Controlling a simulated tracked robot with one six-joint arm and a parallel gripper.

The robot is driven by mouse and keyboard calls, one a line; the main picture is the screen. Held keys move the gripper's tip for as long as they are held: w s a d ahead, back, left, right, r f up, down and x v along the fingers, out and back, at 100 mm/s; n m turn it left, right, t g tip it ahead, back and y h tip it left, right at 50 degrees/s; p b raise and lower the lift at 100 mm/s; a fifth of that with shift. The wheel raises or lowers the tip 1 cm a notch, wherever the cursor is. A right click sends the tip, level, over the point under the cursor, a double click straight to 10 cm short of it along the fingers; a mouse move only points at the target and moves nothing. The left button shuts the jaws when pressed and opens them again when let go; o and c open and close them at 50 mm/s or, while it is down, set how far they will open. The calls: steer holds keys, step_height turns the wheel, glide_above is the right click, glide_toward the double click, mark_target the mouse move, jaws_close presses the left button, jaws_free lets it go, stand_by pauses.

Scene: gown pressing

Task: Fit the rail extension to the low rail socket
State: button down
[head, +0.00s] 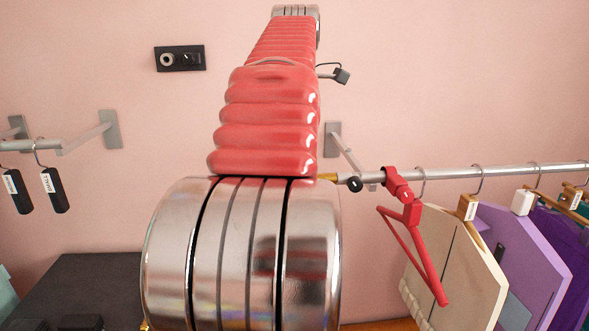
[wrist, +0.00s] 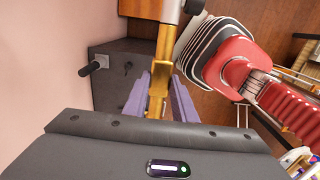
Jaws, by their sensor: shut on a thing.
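My gripper (wrist: 158,100) shows in the wrist view with its purple fingers shut on the brass rail extension (wrist: 160,74). In that view the extension runs up to the pale metal end of the rail (wrist: 170,8), beside a black knob (wrist: 194,6). In the head view my arm hides the gripper and most of the extension. A short brass bit (head: 326,177) shows at the left end of the right-hand rail (head: 450,174), in line with it. The socket's inside is hidden, so I cannot tell how deep the brass sits.
A red hanger (head: 411,214) hangs near the rail's end, with pale and purple garments (head: 520,250) to its right. A separate rail (head: 85,138) with black tags is on the left wall. A dark surface (head: 90,280) lies at lower left.

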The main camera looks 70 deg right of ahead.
steer(key=c, duration=1.4)
jaws_free()
